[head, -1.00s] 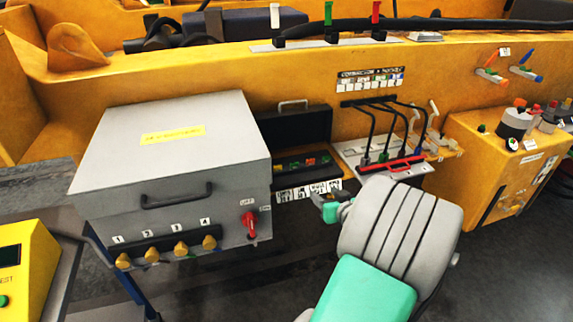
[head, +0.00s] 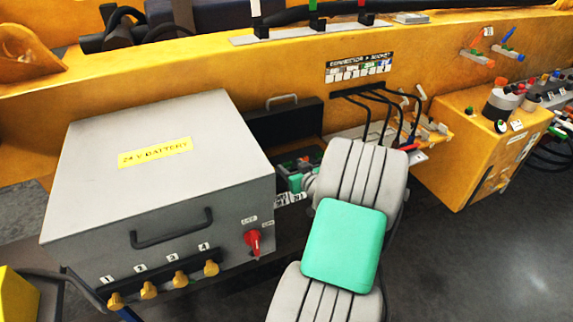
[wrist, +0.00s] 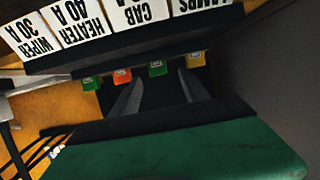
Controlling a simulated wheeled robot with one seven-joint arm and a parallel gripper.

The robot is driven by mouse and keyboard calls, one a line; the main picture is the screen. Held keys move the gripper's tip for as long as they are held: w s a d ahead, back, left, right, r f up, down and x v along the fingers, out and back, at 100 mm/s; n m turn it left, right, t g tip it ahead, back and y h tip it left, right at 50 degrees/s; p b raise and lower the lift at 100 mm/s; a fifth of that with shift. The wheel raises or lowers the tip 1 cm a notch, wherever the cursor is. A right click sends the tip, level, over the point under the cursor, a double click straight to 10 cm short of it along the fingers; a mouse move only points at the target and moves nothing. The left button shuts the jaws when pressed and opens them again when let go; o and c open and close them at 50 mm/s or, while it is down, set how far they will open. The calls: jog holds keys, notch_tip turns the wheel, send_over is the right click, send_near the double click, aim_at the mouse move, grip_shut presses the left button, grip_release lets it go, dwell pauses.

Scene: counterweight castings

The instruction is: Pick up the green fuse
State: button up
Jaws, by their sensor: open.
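In the wrist view several small fuses sit in a row under the label strip. One green fuse (wrist: 157,68) shows between my finger lines, near the CAB label. Another green fuse (wrist: 91,83) is at the left end, outside the left finger. My gripper (wrist: 163,78) is open and empty, its two grey fingers pointing at the row. I cannot tell how far the fingertips are from the fuses. In the head view the fuse box (head: 284,126) has its lid raised, and my arm hides part of the box and most of my gripper.
A grey battery box (head: 160,190) with a red switch (head: 253,243) stands left of the fuse box. Black cables (head: 375,100) hang on the right, by a yellow cabinet (head: 455,150). The label strip (wrist: 125,45) lies close to the fuses in the wrist view.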

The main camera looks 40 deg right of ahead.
jog(key=shift+x, duration=1.05)
jog(key=shift+c, duration=0.5)
jog(key=shift+d, duration=0.1)
grip_shut()
